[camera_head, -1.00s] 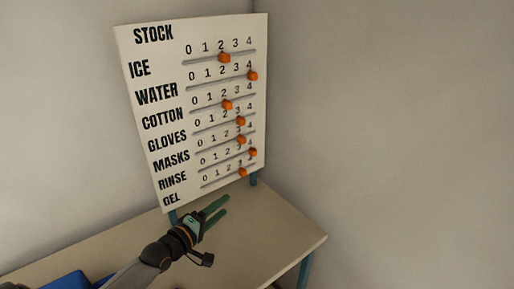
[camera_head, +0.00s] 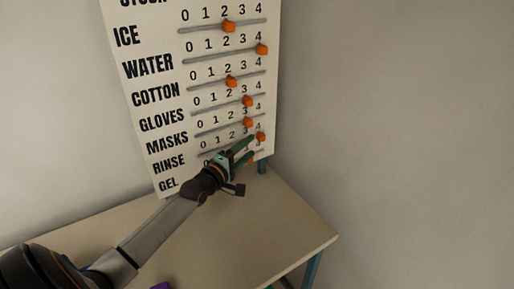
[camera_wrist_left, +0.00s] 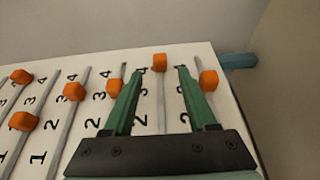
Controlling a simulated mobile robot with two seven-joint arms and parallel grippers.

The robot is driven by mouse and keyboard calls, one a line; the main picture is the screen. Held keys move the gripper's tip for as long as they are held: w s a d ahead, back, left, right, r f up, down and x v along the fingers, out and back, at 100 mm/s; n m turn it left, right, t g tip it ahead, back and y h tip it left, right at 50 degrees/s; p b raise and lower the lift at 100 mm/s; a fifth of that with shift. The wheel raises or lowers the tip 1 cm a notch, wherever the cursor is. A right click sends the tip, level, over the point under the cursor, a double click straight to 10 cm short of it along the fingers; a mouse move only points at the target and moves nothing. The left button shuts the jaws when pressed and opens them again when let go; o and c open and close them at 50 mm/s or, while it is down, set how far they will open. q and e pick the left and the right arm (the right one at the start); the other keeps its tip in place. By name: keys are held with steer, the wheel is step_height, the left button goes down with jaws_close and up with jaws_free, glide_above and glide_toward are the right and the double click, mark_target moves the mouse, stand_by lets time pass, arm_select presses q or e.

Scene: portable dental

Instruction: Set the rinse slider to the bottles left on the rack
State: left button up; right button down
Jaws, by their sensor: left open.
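The white stock board (camera_head: 120,85) stands at the back of the table, with labelled rows of sliders numbered 0 to 4. The orange rinse slider knob (camera_head: 261,137) is at the right end of its track, by the 4; it also shows in the left wrist view (camera_wrist_left: 159,62). My left gripper (camera_head: 251,148) is open in front of the board's lower right. In the left wrist view its green fingertips (camera_wrist_left: 159,73) lie either side of the rinse track, with the knob between and slightly beyond them. I cannot tell if they touch. No bottles or rack show.
The masks knob (camera_wrist_left: 114,88) is close beside one finger, near 3.

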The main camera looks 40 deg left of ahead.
mark_target(259, 139)
arm_select(q)
steer(key=w+b, duration=0.2)
steer(key=w, duration=0.1)
steer(key=shift+w+f, duration=0.15)
steer(key=shift+w, duration=0.15)
steer(key=shift+w+b, duration=0.45)
steer(key=shift+w, duration=0.25)
steer(key=shift+c, duration=0.4)
jaws_close()
stand_by(0.3)
